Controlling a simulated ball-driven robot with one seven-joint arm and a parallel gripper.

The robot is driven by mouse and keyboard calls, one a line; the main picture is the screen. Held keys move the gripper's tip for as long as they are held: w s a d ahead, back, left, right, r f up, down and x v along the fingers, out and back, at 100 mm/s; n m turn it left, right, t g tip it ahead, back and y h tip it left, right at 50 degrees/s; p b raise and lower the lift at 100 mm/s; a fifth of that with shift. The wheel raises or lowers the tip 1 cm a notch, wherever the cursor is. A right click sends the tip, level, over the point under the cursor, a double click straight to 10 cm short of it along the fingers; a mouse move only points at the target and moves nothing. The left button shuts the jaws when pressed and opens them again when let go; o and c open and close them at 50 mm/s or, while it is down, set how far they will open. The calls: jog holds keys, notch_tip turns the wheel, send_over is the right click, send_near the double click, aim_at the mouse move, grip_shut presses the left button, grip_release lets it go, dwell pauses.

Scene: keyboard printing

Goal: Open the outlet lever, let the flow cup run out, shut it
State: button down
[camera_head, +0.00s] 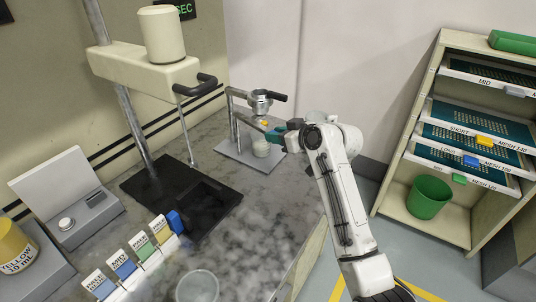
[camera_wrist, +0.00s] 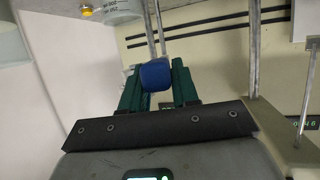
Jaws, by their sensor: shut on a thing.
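The flow cup (camera_head: 262,98) is a small metal cup held on a stand near the wall, with a black handle to its right. A yellow piece (camera_head: 263,122) shows under it and also in the wrist view (camera_wrist: 86,11). A clear receiving cup (camera_head: 261,148) stands below on the stand's plate. My gripper (camera_head: 272,134) reaches in from the right, just under the flow cup. In the wrist view its green fingers (camera_wrist: 158,88) are shut on a blue rounded knob (camera_wrist: 155,75). I cannot see how the knob joins the outlet lever.
A tall cream machine (camera_head: 145,70) stands left over a black tray (camera_head: 165,200). Several labelled cards (camera_head: 125,270), a grey scale (camera_head: 83,220) and a clear beaker (camera_head: 197,288) occupy the front bench. A shelf of screens (camera_head: 480,120) stands right. The marble bench between is clear.

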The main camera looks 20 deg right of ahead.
jog(key=shift+w+d+n+g+y+b, duration=0.3)
jog(key=shift+d+n+y+b, duration=0.2)
jog(key=shift+d+b, duration=0.25)
jog(key=shift+w+d+n+g+y+b, duration=0.3)
jog(key=shift+d+n+y+b, duration=0.2)
jog(key=shift+b, duration=0.35)
jog(key=shift+w+d+n+g+y+b, duration=0.2)
jog(key=shift+w+d+n+y+b, duration=0.25)
jog(key=shift+d+b, duration=0.3)
jog(key=c, duration=0.9)
grip_release()
jog(key=shift+s, duration=0.1)
jog(key=b+v, duration=0.1)
jog(key=v, duration=0.9)
jog(key=shift+s+d+r, duration=0.15)
jog(key=shift+s+d, duration=0.05)
